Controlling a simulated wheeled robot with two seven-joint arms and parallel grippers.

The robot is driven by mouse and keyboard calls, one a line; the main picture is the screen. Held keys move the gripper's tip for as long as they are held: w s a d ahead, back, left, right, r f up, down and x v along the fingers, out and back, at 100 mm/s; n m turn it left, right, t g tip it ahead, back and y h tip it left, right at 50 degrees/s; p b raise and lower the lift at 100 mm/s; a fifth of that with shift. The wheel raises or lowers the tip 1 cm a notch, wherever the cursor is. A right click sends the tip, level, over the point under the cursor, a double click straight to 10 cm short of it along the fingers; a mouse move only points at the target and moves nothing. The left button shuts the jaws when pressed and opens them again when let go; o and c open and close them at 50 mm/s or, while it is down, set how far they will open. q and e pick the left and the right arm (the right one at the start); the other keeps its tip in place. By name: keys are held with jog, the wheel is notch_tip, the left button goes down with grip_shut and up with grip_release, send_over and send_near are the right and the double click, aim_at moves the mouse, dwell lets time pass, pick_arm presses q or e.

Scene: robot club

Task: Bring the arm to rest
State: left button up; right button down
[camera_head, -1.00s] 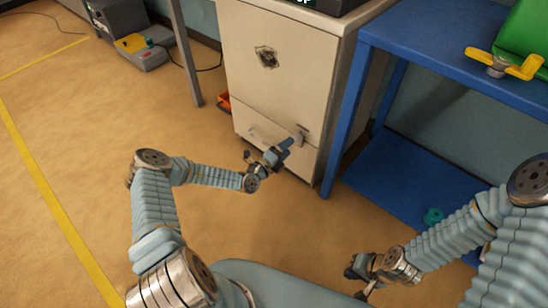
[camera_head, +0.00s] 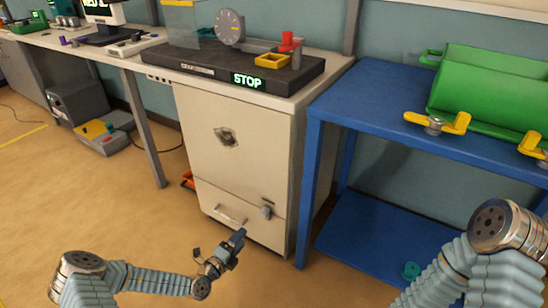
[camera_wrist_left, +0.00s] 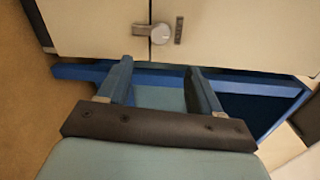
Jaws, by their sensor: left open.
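My left gripper (camera_head: 238,240) is in front of the lower part of the cream cabinet (camera_head: 235,145). In the left wrist view, its two blue fingers (camera_wrist_left: 160,75) are apart with nothing between them. I cannot tell whether the fingers touch the cabinet. My right arm shows at the lower right of the head view, but its gripper is out of the frame.
A blue table (camera_head: 375,105) with a lower shelf stands to the right and holds a green container (camera_head: 490,90) with yellow wing clamps (camera_head: 437,122). A dark machine with a STOP display (camera_head: 248,80) sits on the cabinet. Open floor (camera_head: 110,195) lies to the left.

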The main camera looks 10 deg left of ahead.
pick_arm(q)
jog(key=s+d+m+g+h, duration=0.3)
jog(key=d+m, duration=0.2)
jog(key=d, duration=0.1)
jog(key=s+d+m+g+h, duration=0.3)
jog(key=d+m+h, duration=0.1)
jog(key=d+m, duration=0.15)
jog(key=s+d+f+m+g, duration=0.2)
jog(key=s+d+m+g, duration=0.65)
jog(key=s+m, duration=0.4)
jog(key=s+a+m+y, duration=0.3)
jog(key=m+y, duration=0.1)
jog(key=m, duration=0.7)
jog(key=s+a+f+m+g+y, duration=0.1)
jog(key=s+a+m+y, duration=0.2)
jog(key=m, duration=0.9)
jog(key=shift+s+f+m+y, duration=0.2)
jog(key=shift+s+m+y, duration=0.1)
jog(key=shift+s+y, duration=0.4)
jog(key=shift+w+a, duration=0.1)
jog(key=shift+w, duration=0.05)
